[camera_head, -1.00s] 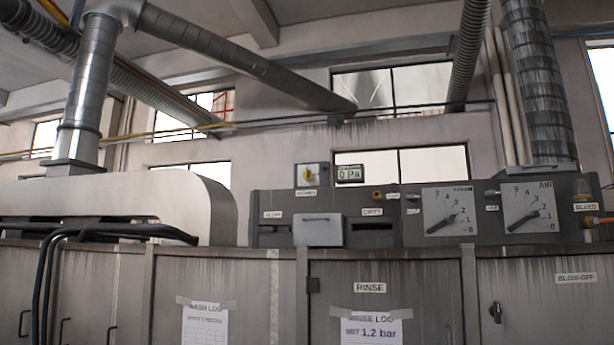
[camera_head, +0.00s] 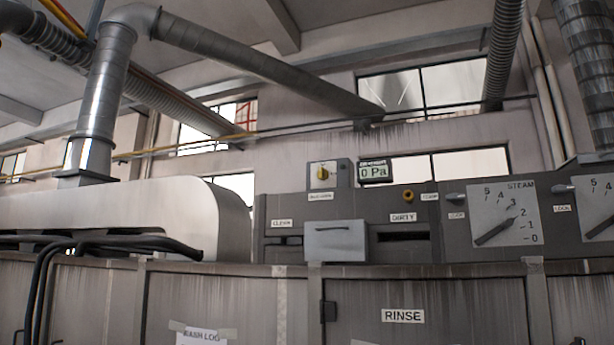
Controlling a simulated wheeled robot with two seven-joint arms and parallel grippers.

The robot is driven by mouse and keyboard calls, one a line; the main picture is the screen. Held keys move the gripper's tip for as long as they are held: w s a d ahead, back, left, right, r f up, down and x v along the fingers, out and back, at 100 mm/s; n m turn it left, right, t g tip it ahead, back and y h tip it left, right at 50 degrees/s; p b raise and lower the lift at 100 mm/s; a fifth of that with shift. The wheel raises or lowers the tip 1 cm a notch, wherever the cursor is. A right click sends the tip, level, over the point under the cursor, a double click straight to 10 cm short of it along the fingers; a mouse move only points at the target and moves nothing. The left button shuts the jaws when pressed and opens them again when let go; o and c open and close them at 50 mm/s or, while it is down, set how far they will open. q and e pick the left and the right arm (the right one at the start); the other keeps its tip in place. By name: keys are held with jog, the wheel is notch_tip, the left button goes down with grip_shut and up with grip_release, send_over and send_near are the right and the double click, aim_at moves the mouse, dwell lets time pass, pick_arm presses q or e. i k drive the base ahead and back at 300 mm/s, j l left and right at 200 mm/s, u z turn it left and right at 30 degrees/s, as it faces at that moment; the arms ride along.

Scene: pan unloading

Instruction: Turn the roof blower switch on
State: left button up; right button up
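A large grey duct (camera_head: 250,72) runs from the hood up under the ceiling. Neither of my grippers is in view.
The grey panel (camera_head: 450,243) carries CLEAN and DIRTY slots, a box with a handle (camera_head: 335,241) and a STEAM dial (camera_head: 503,213). A cabinet door labelled RINSE (camera_head: 403,316) is below. Black hoses (camera_head: 110,243) lie along the left ledge.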

aim_at(324, 174)
jog(key=i+l+u, duration=0.45)
jog(key=i+l, duration=0.6)
